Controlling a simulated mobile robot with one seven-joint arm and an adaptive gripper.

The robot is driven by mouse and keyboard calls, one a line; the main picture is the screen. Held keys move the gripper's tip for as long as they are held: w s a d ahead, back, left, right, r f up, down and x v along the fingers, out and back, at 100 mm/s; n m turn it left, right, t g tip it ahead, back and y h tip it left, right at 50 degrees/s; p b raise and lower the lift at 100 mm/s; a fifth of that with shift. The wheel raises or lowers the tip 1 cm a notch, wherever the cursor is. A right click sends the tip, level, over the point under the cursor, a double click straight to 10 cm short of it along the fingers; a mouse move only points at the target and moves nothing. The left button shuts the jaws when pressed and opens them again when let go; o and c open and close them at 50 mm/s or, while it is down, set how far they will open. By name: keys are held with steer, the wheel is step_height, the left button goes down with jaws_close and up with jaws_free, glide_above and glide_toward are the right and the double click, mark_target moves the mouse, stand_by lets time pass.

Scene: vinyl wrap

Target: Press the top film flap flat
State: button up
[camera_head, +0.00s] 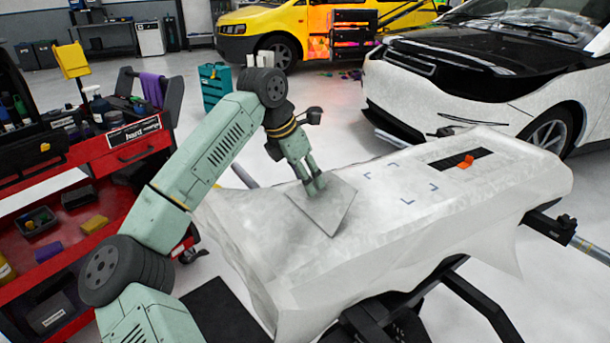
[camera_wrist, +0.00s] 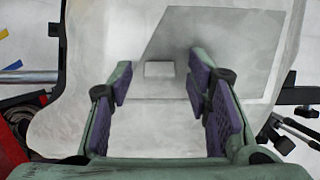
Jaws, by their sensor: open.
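A grey, flat, four-sided film flap (camera_head: 328,208) lies on the white film-covered panel (camera_head: 400,225), at its left part in the head view. Its near edge seems to stand a little off the panel, but I cannot tell how much. In the wrist view the flap (camera_wrist: 235,50) spreads ahead and to the right, with a small pale rectangle (camera_wrist: 158,69) on its near part. My gripper (camera_head: 314,186) points down at the flap's upper left part. Contact with the flap cannot be told.
An orange tool (camera_head: 466,161) lies on a dark mat (camera_head: 448,164) at the panel's far right. Blue corner marks (camera_head: 407,203) frame a bare patch in between. A red tool cart (camera_head: 120,170) stands left, and a white-and-black car (camera_head: 480,85) stands behind. The panel's middle is clear.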

steer(key=shift+c, duration=0.2)
jaws_close()
stand_by(0.4)
stand_by(0.3)
